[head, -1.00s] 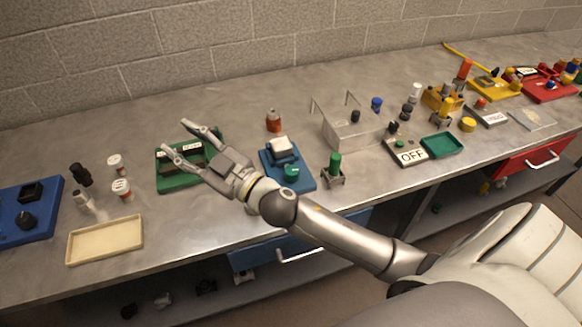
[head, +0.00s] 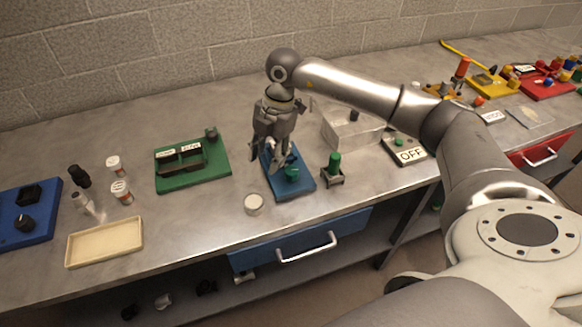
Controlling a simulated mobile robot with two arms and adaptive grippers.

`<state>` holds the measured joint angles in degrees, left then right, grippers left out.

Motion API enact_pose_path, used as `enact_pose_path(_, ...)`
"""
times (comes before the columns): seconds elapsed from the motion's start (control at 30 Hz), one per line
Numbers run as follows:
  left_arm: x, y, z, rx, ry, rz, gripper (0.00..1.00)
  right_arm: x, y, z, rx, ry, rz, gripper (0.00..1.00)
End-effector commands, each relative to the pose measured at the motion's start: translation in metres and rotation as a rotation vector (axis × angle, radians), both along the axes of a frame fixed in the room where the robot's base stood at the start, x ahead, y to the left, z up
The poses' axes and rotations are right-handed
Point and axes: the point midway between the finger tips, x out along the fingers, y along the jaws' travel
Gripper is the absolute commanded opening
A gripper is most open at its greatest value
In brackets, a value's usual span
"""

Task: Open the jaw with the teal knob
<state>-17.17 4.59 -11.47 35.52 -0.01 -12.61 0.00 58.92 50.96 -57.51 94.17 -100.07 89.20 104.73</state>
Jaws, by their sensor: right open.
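The teal knob (head: 292,174) sits at the front of a blue base plate (head: 301,190) on the bench. My right gripper (head: 264,165) points down over the left side of this plate. Its fingers are apart and nothing shows between them. One finger is just left of the knob; whether it touches cannot be told. The gripper hides most of the pale jaw block on the plate. My left gripper is not in view.
A green fixture (head: 192,178) stands to the left, and a round pale disc (head: 253,204) lies in front. A cream tray (head: 104,242) lies at the front left.

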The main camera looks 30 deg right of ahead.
Motion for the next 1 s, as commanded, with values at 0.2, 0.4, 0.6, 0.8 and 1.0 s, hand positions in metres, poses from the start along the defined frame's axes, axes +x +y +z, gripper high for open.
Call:
enact_pose_path(0.2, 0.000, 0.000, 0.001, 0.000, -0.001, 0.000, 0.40, -0.001, -0.064, 0.016, -0.199, 0.051, -0.143, 0.43)
enact_pose_path(0.4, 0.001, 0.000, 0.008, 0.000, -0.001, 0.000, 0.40, -0.003, -0.069, 0.000, -0.216, 0.061, -0.155, 0.43)
enact_pose_path(0.6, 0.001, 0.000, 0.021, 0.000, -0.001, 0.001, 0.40, -0.004, -0.068, -0.038, -0.214, 0.061, -0.152, 0.43)
enact_pose_path(0.8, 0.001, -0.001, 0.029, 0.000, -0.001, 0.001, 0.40, -0.003, -0.067, -0.072, -0.212, 0.059, -0.151, 0.43)
enact_pose_path(1.0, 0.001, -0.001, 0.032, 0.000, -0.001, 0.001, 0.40, -0.003, -0.067, -0.089, -0.212, 0.057, -0.150, 0.43)
